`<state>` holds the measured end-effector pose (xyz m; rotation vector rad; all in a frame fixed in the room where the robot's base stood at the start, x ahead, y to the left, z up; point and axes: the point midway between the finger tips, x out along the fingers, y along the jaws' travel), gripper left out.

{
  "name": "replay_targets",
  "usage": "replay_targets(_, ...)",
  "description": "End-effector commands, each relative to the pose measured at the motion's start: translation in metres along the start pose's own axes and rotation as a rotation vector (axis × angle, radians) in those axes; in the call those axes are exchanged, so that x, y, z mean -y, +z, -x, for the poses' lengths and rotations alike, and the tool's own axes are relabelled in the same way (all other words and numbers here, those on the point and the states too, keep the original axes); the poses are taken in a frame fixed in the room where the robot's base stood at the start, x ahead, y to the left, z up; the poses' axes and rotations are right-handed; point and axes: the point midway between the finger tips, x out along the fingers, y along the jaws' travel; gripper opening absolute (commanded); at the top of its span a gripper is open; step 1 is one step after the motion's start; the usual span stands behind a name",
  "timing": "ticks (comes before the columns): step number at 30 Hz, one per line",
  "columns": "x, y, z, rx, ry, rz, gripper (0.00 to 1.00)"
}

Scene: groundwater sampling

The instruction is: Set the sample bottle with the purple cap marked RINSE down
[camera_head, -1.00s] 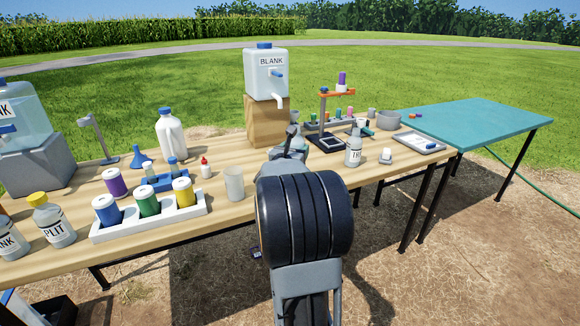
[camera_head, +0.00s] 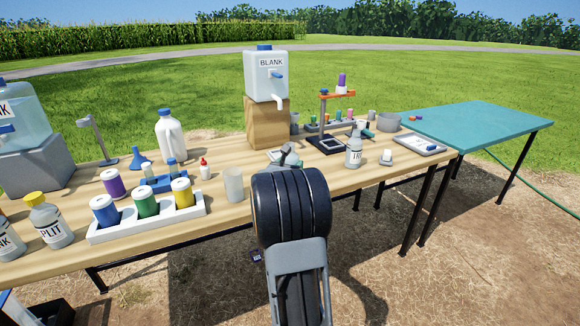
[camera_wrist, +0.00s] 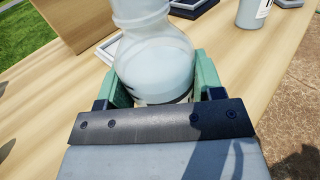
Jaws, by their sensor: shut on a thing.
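In the wrist view, a clear, translucent bottle (camera_wrist: 158,55) with pale liquid stands between the green fingers of my gripper (camera_wrist: 163,78), which is shut on it. The bottle's top is cut off by the frame, so its cap is out of view, and no RINSE marking shows. The bottle's lower end is partly hidden behind the gripper's dark plate. Pale wooden table top (camera_wrist: 60,115) shows around it; whether its base touches the table I cannot tell. In the head view my arm hides the bottle, and only part of my gripper (camera_head: 287,156) shows over the table.
A wooden block (camera_head: 267,125) with the BLANK jug (camera_head: 266,85) stands behind my gripper. A clear cup (camera_head: 233,184) is to its left. The table's front edge runs beneath my arm.

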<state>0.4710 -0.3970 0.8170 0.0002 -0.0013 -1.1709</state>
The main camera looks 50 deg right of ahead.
Motion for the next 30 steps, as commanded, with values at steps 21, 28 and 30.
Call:
replay_targets(21,0.000,-0.002,0.000,-0.001,0.000,0.001,0.87)
replay_targets(28,-0.001,0.001,0.012,-0.001,0.003,0.000,0.87)
replay_targets(30,-0.001,0.001,0.024,-0.001,0.003,0.000,0.87)
